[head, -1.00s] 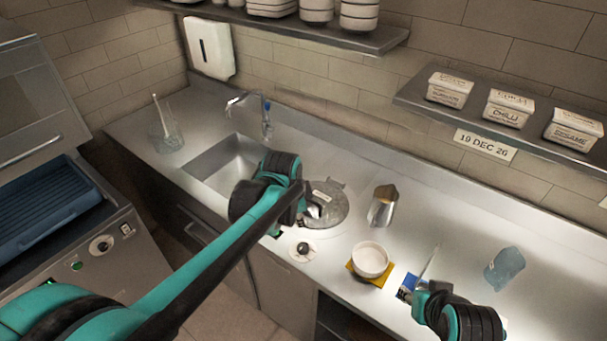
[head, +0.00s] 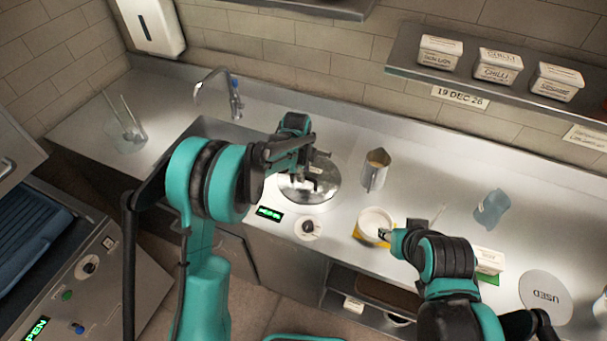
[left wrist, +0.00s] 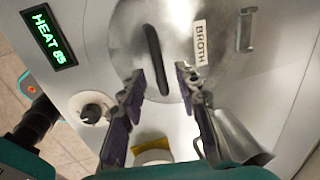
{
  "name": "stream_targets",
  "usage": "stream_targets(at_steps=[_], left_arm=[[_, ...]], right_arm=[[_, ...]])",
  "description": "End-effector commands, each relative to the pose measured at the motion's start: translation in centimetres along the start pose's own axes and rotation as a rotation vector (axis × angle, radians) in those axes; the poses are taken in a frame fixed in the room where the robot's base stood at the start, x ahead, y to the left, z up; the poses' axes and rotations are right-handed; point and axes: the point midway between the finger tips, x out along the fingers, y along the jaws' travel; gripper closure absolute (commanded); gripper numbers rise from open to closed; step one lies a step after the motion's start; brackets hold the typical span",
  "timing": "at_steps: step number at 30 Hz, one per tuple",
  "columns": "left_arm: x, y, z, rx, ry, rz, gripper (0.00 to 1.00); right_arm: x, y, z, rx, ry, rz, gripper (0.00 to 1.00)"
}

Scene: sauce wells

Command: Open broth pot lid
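The broth pot lid (head: 322,190) is a round metal disc set in the counter, partly hidden by my left gripper (head: 308,162) in the head view. In the left wrist view the lid (left wrist: 190,25) has a dark bar handle (left wrist: 157,58) and a BROTH label (left wrist: 200,42). My left gripper (left wrist: 160,72) is open and empty, its two fingers apart over the lid, with the handle showing between and beyond the tips. My right gripper (head: 385,234) is at the white bowl (head: 372,220); its fingers are too small to judge.
A knob (head: 308,228) and a green HEAT display (head: 269,213) lie in front of the lid. A metal jug (head: 374,170) stands right of it, and a sink with a tap (head: 213,83) lies left. A blue cup (head: 491,208) and a USED disc (head: 545,297) are farther right.

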Motion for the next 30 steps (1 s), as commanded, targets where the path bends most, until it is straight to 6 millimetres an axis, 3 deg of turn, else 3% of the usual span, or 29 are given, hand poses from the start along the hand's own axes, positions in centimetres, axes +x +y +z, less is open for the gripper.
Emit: stream_targets(at_steps=[4,13,17,30], left_arm=[[1.4,0.0,-0.02,0.0,0.0,0.0,0.68],[1.67,0.01,-0.01,-0.001,0.0,0.0,0.68],[1.66,0.01,0.0,-0.001,0.0,0.0,0.99],[0.92,-0.56,-0.03,-0.001,0.0,0.038,1.0]], right_arm=[[0.15,0.0,0.1,0.0,0.0,0.0,0.6],[0.14,0.0,0.09,0.0,0.0,0.0,0.6],[0.15,0.0,0.09,0.0,0.0,0.0,0.6],[-0.15,0.0,-0.12,0.0,0.0,0.0,0.6]])
